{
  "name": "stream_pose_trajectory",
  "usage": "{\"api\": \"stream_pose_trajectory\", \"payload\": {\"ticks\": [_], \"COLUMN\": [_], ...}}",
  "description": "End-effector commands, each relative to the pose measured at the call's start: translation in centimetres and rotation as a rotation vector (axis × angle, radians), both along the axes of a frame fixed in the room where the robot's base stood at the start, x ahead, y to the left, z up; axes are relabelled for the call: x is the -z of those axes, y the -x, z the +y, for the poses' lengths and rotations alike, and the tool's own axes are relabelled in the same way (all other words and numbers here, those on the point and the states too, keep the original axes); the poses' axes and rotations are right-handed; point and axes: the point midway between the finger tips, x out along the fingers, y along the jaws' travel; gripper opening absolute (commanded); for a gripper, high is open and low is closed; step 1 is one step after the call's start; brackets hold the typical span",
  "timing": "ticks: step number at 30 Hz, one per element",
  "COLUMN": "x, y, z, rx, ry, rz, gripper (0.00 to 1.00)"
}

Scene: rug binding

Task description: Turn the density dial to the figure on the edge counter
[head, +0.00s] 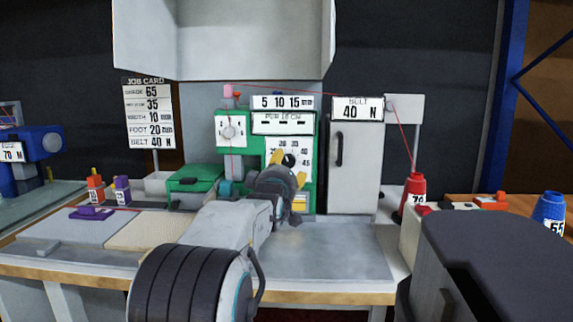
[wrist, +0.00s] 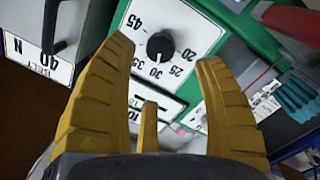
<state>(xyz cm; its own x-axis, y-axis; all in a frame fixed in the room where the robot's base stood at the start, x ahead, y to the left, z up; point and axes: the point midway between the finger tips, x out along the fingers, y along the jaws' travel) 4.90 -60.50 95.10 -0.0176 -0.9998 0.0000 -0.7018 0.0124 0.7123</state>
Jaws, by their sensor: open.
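The density dial is a black round knob (wrist: 160,46) on a white scale plate (wrist: 190,28); the wrist view shows it upside down, with 20, 25, 30, 35 and 45 legible. A small pale mark on the knob seems to lie near 30. In the head view the scale plate (head: 273,146) is on the green machine, partly hidden by my gripper. My gripper (head: 289,168) is open, its yellow fingers on either side of the knob in the wrist view (wrist: 167,52), apparently not touching it. A white panel (head: 283,123) above reads "PER 10 CM"; I cannot read a figure in its dark slots.
A job card (head: 148,115) hangs at left. The front steel worktop (head: 335,250) is clear.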

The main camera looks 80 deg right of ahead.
Motion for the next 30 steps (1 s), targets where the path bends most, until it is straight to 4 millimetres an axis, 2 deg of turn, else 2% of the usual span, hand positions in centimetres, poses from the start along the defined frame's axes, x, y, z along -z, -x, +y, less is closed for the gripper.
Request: {"api": "stream_pose_trajectory", "payload": {"ticks": [3,9,14,30], "x": [0.0,0.1,0.2,0.3], "y": [0.0,0.0,0.0,0.1], "z": [0.0,-0.1,-0.8,-4.9], "rx": [-0.001,0.0,0.0,0.0], "ry": [-0.001,-0.004,-0.003,-0.003], "rz": [0.118,0.217,0.23,0.227], "gripper": [0.63,0.63,0.63,0.63]}}
